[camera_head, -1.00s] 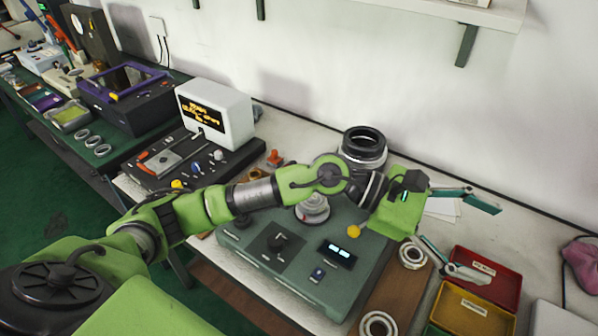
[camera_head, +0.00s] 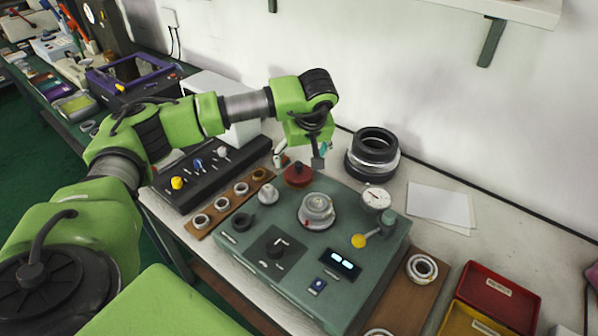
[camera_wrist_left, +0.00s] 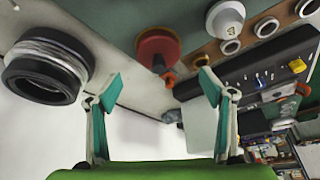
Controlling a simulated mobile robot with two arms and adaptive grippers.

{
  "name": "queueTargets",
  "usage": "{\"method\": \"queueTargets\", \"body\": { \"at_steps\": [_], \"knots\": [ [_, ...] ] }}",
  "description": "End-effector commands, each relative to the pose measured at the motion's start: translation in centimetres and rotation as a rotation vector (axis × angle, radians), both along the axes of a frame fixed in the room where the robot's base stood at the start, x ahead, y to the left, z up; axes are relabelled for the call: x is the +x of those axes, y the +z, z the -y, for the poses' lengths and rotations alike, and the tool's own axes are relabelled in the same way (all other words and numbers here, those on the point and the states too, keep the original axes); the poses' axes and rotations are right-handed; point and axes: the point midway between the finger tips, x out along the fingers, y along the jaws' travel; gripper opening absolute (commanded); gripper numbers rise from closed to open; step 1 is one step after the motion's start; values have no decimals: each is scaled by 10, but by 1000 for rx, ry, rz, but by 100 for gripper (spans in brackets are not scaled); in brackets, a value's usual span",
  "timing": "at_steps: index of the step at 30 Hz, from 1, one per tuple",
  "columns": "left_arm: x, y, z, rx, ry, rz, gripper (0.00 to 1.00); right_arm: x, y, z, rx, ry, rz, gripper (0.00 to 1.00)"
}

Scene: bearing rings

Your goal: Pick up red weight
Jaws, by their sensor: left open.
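The red weight (camera_head: 298,175) is a round red piece at the back edge of the green machine (camera_head: 240,238). In the left wrist view the red weight (camera_wrist_left: 158,46) shows as a red disc with a dark knob, upper middle, ahead of the fingers. My left gripper (camera_head: 301,157) is just above and behind it in the head view, partly hidden by its own wrist. In the wrist view the left gripper (camera_wrist_left: 160,88) is open and empty, its teal fingertips wide apart, with the weight beyond the gap. My right gripper is not in view.
A stack of black and silver rings (camera_head: 373,155) stands to the right of the gripper. A dial gauge (camera_head: 376,198) and a silver ring piece (camera_head: 317,208) are on the machine. Red and yellow trays (camera_head: 497,296) are at lower right.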

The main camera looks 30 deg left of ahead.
Motion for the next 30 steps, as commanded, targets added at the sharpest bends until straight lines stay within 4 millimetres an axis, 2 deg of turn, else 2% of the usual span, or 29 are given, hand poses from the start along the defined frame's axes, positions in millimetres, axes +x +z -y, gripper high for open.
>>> {"method": "queueTargets", "body": {
  "at_steps": [3, 11, 18, 27, 30],
  "knots": [
    [4, -15, -4, -1, -1, -2, 74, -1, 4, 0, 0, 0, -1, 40],
    [9, -33, -9, -2, -1, -1, 74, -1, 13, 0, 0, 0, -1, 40],
    [17, -66, -17, -3, -1, -1, 74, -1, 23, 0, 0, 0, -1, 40],
    [19, -72, -19, -4, -3, 2, 74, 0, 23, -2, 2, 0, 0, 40],
    [19, -72, -19, -4, -3, 2, 48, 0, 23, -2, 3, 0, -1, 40]
  ]
}}
